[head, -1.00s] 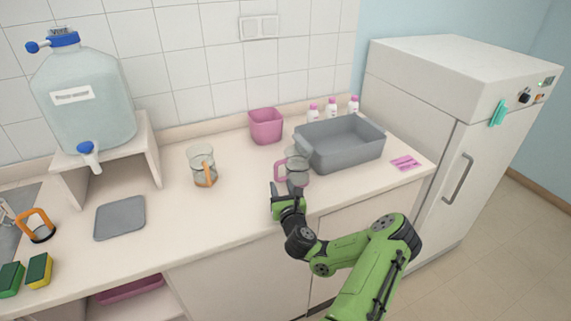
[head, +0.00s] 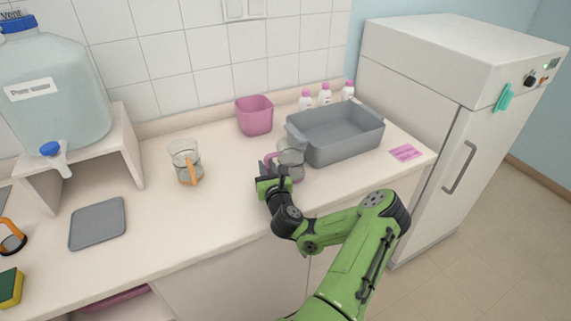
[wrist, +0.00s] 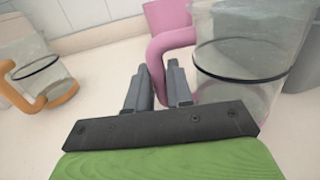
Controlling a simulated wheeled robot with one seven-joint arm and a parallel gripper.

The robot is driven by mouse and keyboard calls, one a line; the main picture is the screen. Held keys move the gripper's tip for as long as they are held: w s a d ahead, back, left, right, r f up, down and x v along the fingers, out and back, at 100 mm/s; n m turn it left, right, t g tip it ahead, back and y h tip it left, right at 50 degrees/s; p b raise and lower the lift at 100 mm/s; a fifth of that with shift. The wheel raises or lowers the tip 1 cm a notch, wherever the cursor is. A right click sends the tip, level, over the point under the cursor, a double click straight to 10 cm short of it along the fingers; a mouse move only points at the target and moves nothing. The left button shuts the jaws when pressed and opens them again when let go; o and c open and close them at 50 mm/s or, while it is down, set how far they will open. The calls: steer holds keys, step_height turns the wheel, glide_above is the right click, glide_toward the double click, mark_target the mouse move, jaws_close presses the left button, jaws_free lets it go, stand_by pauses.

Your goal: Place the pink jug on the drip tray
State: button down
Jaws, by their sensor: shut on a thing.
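The pink jug (head: 291,160) is a clear glass jug with a pink handle, upright on the counter in front of the grey basin. In the wrist view the jug (wrist: 240,60) is at the right, its pink handle between my fingers. My gripper (head: 268,172) is shut on that handle; it also shows in the wrist view (wrist: 162,88). The drip tray appears to be the flat grey square (head: 98,223) on the counter at the left, below the water carboy's tap; it is bare.
A jug with an orange handle (head: 186,162) stands between tray and pink jug. A grey basin (head: 345,153), pink bin (head: 254,116) and several bottles (head: 325,95) are behind. The carboy (head: 52,98) stands on a white stand (head: 128,150).

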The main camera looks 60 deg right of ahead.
steer(key=shift+s+a, duration=0.1)
step_height(320, 180, up, 18)
steer(key=p, duration=1.2)
